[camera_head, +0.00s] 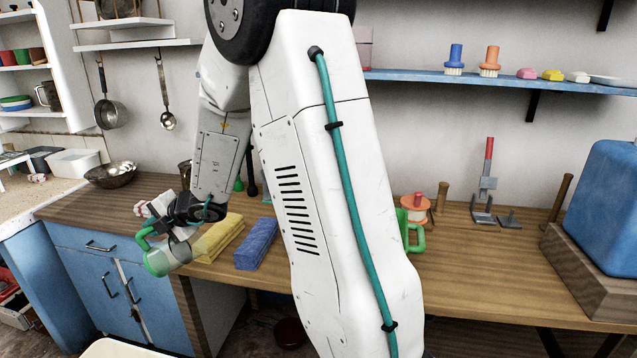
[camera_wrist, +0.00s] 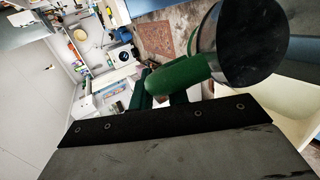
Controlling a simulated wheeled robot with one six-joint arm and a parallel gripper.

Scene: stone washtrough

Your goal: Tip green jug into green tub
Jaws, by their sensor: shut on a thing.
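In the wrist view the handle (camera_wrist: 182,75) and a dark round part of the jug (camera_wrist: 240,45) show beyond my gripper. A pale tub (camera_head: 118,349) is cut off at the bottom of the head view, below the jug. A pale basin shape also shows in the wrist view (camera_wrist: 292,128); no green tub is clear.
A second green-handled vessel (camera_head: 414,236) stands beyond my arm. A metal bowl (camera_head: 111,175) sits at left. The right counter front (camera_head: 480,280) is clear.

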